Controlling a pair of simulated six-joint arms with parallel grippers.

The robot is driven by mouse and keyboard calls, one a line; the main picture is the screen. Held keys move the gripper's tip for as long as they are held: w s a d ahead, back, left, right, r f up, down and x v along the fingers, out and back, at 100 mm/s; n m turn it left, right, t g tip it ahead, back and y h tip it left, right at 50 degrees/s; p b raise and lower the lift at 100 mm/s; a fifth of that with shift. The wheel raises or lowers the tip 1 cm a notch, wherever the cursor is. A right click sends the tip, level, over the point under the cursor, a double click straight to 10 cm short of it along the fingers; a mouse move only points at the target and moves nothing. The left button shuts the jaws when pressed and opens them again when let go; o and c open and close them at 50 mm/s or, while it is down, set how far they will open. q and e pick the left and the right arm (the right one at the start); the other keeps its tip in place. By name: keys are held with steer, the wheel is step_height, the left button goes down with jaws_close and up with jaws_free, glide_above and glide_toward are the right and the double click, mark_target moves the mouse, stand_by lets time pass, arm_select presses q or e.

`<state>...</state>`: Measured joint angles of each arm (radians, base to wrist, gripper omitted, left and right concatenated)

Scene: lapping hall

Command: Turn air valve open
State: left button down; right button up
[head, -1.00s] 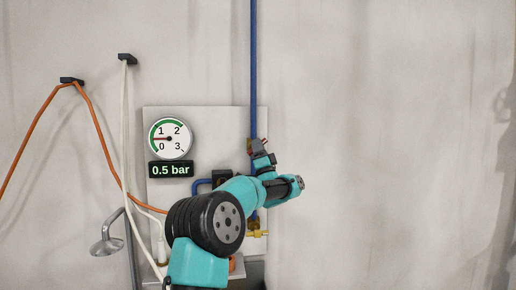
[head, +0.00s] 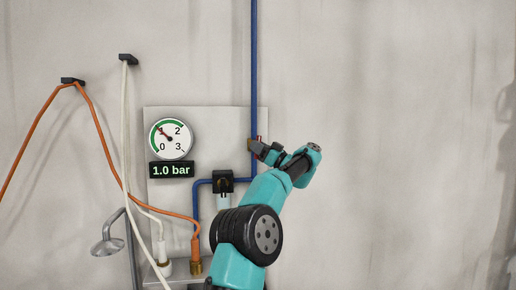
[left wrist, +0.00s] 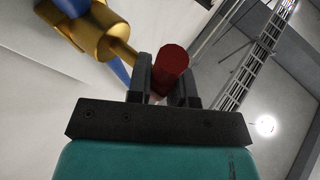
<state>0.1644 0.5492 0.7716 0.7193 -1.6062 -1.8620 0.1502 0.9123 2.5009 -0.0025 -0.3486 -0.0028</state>
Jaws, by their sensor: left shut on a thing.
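The air valve has a brass body (left wrist: 100,32) on the blue pipe, also visible in the head view (head: 250,145). Its red handle (left wrist: 172,62) stands between the black fingers of my left gripper (left wrist: 165,84), which is shut on it. In the head view my left gripper (head: 263,150) reaches the valve from the right, covering most of the handle. The round gauge (head: 171,139) has its needle near 1, and the display (head: 172,170) below it reads 1.0 bar. My right gripper is not in view.
Orange (head: 115,170) and white (head: 124,120) hoses hang from hooks at left. A black fitting (head: 223,184) sits on the blue pipe (head: 253,60) below the valve. The wall on the right is free.

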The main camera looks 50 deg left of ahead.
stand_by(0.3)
arm_select(q)
steer(key=c, duration=1)
jaws_free()
steer(key=shift+c, duration=0.2)
steer(key=v, duration=1.7)
steer(key=shift+d, duration=0.25)
steer(key=shift+w+r, duration=0.1)
